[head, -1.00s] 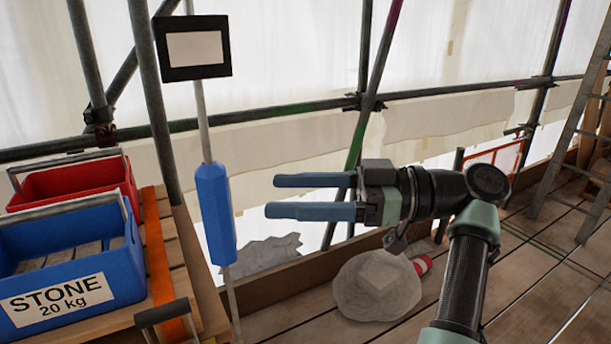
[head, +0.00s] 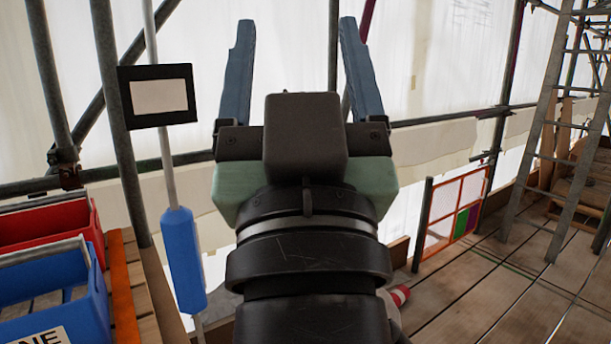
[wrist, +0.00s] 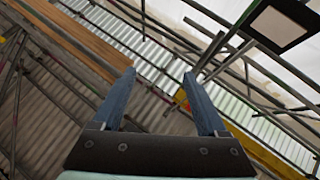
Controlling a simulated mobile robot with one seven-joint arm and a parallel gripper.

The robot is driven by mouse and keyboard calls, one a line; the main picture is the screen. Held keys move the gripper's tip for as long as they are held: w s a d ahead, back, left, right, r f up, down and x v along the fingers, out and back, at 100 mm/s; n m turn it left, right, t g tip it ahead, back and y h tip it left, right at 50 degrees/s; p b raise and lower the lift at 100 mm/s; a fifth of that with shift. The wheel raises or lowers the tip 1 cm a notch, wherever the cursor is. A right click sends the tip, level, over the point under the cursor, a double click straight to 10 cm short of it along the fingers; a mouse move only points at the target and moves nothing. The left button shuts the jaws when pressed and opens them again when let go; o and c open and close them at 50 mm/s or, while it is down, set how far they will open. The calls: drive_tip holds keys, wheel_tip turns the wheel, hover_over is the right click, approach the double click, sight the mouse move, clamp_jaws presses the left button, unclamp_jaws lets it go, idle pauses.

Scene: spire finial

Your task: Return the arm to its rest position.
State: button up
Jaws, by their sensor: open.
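My gripper (head: 297,75) is raised in the middle of the head view, its two blue fingers pointing up and spread wide apart. Nothing is between them. In the wrist view my gripper (wrist: 160,100) is also open and empty, with scaffold poles and corrugated sheeting beyond the fingers. My wrist and forearm fill the lower middle of the head view and hide part of the scaffold and floor behind them.
At left, a red crate (head: 42,228) and a blue crate (head: 88,318) stand on planks. A pole with a blue grip (head: 183,260) and a black-framed panel (head: 128,110) stands left of my gripper. A ladder (head: 532,150) leans at right. Floorboards (head: 500,290) at lower right look clear.

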drive_tip(key=s+r+m+t+h, duration=0.1)
drive_tip(key=s+r+t, duration=0.1)
drive_tip(key=s, duration=0.3)
wheel_tip(320, 180, up, 19)
drive_tip(key=w+p, duration=0.1)
drive_tip(key=p, duration=1.8)
drive_tip(key=shift+d+r+g, duration=0.15)
drive_tip(key=shift+d+g, duration=0.05)
drive_tip(key=shift+g, duration=0.1)
